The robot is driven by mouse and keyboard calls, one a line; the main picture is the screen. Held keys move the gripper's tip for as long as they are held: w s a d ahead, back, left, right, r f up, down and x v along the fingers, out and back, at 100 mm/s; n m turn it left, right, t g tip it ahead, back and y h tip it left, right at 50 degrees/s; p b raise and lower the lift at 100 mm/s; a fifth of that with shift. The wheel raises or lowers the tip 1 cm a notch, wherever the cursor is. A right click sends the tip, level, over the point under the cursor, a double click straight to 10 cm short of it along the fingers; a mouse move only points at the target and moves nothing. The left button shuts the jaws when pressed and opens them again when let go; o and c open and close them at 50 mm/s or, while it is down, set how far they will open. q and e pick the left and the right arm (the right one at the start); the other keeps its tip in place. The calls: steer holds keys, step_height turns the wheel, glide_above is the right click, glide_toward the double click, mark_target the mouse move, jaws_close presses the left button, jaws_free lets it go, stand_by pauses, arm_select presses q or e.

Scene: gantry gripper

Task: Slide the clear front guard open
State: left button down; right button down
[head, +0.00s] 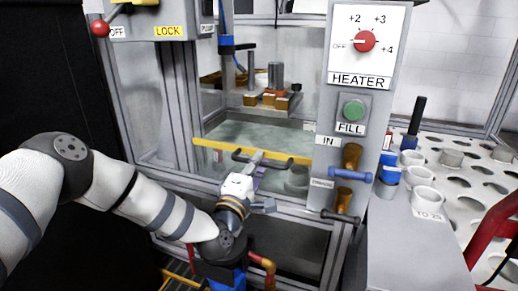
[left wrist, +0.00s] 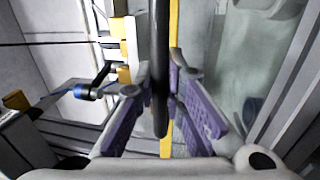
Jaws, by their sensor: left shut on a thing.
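The clear front guard has a yellow strip (head: 292,157) along its edge and a dark bar handle (head: 243,161) on its front. The strip runs across the middle of the machine's front opening in the head view. The clear pane itself is hard to make out. My right gripper is not in view.
A grey post with a heater dial (head: 365,41), a green FILL button (head: 353,109) and brass valves (head: 351,156) stands right of the opening. A perforated white rack (head: 470,180) is farther right. Inside, a loaded carrier (head: 271,98) hangs above the bath (head: 250,135).

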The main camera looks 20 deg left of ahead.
arm_select(q)
steer(key=shift+f+b, duration=1.1)
steer(key=shift+f, duration=1.3)
steer(key=c, duration=1.7)
jaws_free()
steer(key=shift+r, duration=0.1)
steer(key=shift+o, duration=0.2)
steer(key=s+f, duration=0.2)
steer(key=s, duration=1)
steer(key=shift+a, duration=0.25)
steer(key=shift+w+f, duration=0.1)
